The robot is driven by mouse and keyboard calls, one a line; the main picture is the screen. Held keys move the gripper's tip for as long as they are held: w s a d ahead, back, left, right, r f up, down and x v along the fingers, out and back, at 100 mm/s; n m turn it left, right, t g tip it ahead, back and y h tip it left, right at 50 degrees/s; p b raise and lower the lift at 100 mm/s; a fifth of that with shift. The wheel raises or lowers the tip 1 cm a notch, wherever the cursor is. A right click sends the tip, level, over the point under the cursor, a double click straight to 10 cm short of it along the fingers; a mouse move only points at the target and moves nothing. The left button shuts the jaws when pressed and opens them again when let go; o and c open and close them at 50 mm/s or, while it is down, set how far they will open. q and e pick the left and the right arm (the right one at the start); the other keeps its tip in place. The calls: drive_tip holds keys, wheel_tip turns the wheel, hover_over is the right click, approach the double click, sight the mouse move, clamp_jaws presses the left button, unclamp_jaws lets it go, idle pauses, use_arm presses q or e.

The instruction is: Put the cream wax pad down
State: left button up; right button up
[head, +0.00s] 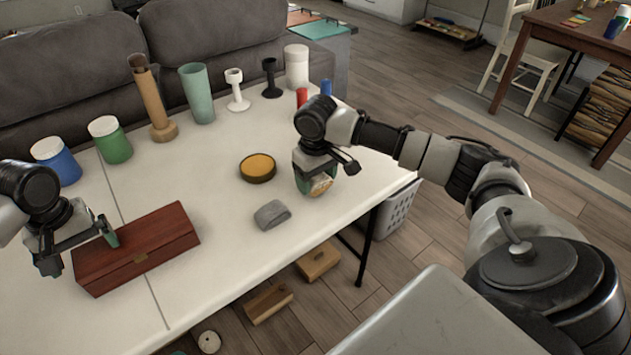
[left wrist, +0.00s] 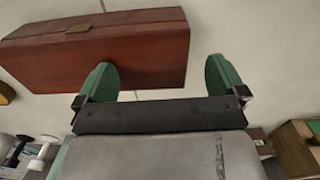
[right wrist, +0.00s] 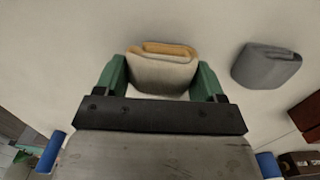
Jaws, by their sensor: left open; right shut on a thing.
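The cream wax pad (right wrist: 162,70) is a folded-looking pad with a tan top edge, between the green fingers of my right gripper (right wrist: 160,82). In the head view the right gripper (head: 314,172) is low over the right edge of the white table (head: 215,235), and the pad (head: 321,185) shows under it, partly hidden. I cannot tell whether the pad touches the table. My left gripper (head: 82,245) is open and empty at the reddish wooden box (head: 135,250), its fingers close to the box in the left wrist view (left wrist: 163,80).
A grey pad (head: 271,214) and a round yellow tin (head: 258,167) lie left of the right gripper. Blue and green jars (head: 109,140), a brush holder (head: 155,105), a tall green cup (head: 197,93) and candlesticks line the back.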

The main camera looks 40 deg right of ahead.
drive_tip(key=shift+f, duration=0.75)
drive_tip(key=shift+f, duration=0.15)
drive_tip(key=o, duration=1)
wheel_tip(320, 180, up, 12)
drive_tip(key=shift+r, duration=0.2)
